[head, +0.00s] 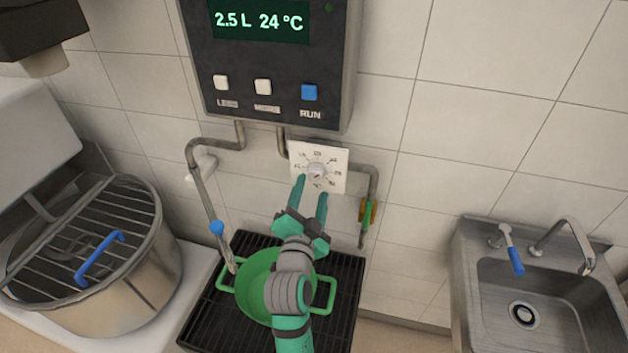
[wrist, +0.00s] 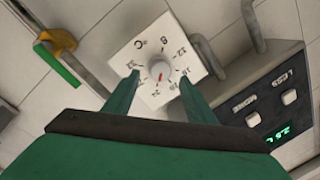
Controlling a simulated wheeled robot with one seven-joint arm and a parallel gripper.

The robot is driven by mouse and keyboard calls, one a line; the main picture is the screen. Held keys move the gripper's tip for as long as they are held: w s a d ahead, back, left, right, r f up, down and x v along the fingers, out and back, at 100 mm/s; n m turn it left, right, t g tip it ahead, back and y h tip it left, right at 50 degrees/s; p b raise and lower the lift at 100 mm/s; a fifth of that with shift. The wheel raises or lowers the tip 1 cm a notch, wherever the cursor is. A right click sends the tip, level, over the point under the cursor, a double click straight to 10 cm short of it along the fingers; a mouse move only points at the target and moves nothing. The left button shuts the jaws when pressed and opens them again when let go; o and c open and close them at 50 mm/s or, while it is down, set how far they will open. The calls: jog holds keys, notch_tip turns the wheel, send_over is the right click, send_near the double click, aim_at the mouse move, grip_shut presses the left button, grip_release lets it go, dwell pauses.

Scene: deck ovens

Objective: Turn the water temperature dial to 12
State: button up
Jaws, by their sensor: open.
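The water temperature dial (head: 317,172) is a round light knob on a square white plate with numbers, on the tiled wall below the control box. In the wrist view the knob (wrist: 160,71) has a red mark on its lower part; I cannot tell exactly which number it points to. My gripper (head: 311,187) is open and empty, pointing at the dial. In the wrist view its fingertips (wrist: 160,78) lie on either side of the knob, with no contact visible. The display (head: 260,21) reads 2.5 L 24 °C.
The control box (head: 270,65) with LESS, MORE and RUN buttons hangs above the dial. Pipes run beside it, with a green-handled valve (head: 367,214) at right. A green pot (head: 262,272) stands on the black grate below my arm. A lidded drum is left, a sink (head: 535,285) right.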

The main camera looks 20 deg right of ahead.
aim_at(315, 178)
jog(key=shift+x, duration=2.45)
jog(key=c, duration=1)
